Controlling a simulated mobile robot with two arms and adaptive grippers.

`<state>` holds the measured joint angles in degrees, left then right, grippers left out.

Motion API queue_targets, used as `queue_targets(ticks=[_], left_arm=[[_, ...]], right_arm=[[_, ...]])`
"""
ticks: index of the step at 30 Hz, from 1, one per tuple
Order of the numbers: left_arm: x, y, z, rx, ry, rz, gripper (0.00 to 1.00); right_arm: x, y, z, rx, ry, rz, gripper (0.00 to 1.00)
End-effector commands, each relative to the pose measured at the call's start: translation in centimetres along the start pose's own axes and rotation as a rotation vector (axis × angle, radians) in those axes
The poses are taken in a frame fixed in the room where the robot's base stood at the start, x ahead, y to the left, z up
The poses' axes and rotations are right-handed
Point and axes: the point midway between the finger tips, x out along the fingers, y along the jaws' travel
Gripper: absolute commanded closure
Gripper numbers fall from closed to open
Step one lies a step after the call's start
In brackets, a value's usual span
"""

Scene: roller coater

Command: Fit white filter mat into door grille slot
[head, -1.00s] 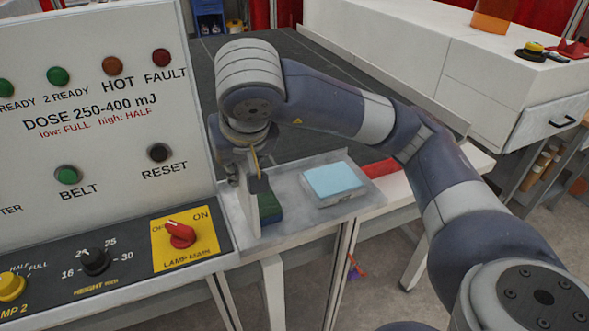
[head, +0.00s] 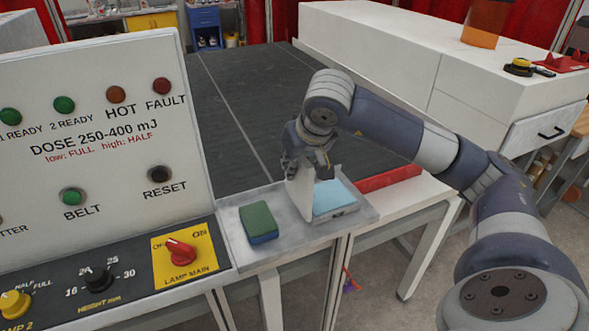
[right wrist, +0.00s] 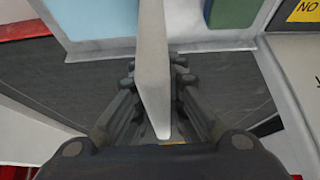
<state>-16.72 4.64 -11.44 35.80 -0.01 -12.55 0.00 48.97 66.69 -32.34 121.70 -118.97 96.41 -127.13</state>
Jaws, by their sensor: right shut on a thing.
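My right gripper (head: 310,165) is shut on the white filter mat (head: 300,192), a thin flat panel. The mat hangs upright below the fingers, above the metal tray, in front of the light-blue block. In the right wrist view the mat (right wrist: 153,60) stands edge-on between the fingers (right wrist: 155,95). I cannot tell whether its lower edge touches the tray. My left gripper is not in view. I do not make out the door grille slot in either view.
The metal tray (head: 290,235) holds a green and blue sponge (head: 259,222) and a light-blue block (head: 338,199). A red bar (head: 388,179) lies to their right. The control panel (head: 95,120) stands at left. The dark belt (head: 235,105) lies behind.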

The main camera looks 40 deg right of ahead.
Motion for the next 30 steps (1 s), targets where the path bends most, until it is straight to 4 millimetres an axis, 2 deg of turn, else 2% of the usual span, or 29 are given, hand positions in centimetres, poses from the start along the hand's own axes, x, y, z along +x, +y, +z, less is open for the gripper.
queue_targets(ticks=[6,14,15,17,26,30], left_arm=[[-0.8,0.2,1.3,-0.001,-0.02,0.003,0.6],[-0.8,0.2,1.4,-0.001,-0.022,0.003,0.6],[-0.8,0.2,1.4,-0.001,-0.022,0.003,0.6],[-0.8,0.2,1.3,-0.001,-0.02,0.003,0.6],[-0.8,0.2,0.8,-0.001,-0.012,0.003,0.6],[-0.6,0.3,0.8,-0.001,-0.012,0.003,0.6]], right_arm=[[1.6,0.0,1.0,0.0,-0.003,0.0,1.0],[1.8,0.0,1.1,0.001,0.0,0.0,1.0],[1.8,0.0,1.1,0.0,-0.001,0.0,0.8],[1.8,0.0,1.1,0.001,-0.001,0.0,0.69],[1.8,0.0,1.1,0.001,-0.001,0.0,0.69],[1.1,-0.1,1.0,0.001,0.002,-0.001,0.69]])
